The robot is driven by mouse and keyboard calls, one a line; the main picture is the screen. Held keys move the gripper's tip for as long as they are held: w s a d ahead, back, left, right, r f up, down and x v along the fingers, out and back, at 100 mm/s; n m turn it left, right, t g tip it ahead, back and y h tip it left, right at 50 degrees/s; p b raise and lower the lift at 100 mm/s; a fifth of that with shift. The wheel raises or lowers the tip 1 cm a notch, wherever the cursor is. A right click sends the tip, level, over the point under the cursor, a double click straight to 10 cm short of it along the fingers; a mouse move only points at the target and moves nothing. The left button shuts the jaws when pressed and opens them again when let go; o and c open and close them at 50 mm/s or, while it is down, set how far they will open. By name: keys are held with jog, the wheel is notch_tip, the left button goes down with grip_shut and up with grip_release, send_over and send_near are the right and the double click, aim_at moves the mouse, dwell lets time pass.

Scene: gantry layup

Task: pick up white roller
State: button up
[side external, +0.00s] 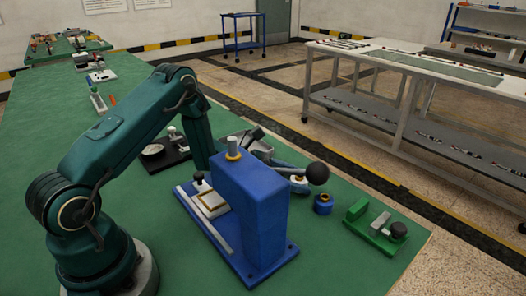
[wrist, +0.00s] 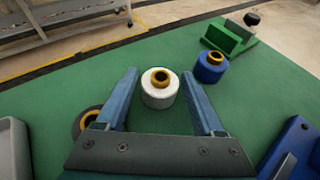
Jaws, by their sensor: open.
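The white roller (wrist: 158,98) stands upright on the green table in the wrist view, with a yellow ring around its dark top hole. My gripper (wrist: 162,78) is open and empty, with one blue finger on each side of the roller in the picture. Gaps show between the roller and both fingers; I cannot tell how far above it they are.
A blue roller (wrist: 210,68) stands right of the white one, near a green fixture (wrist: 229,40). A dark ring with yellow (wrist: 88,121) lies by the left finger. The table's right edge is near.

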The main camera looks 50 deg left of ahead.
jog(key=shift+w+d+f, duration=0.15)
jog(key=shift+w+d, duration=0.05)
jog(key=shift+w, duration=0.05)
grip_shut()
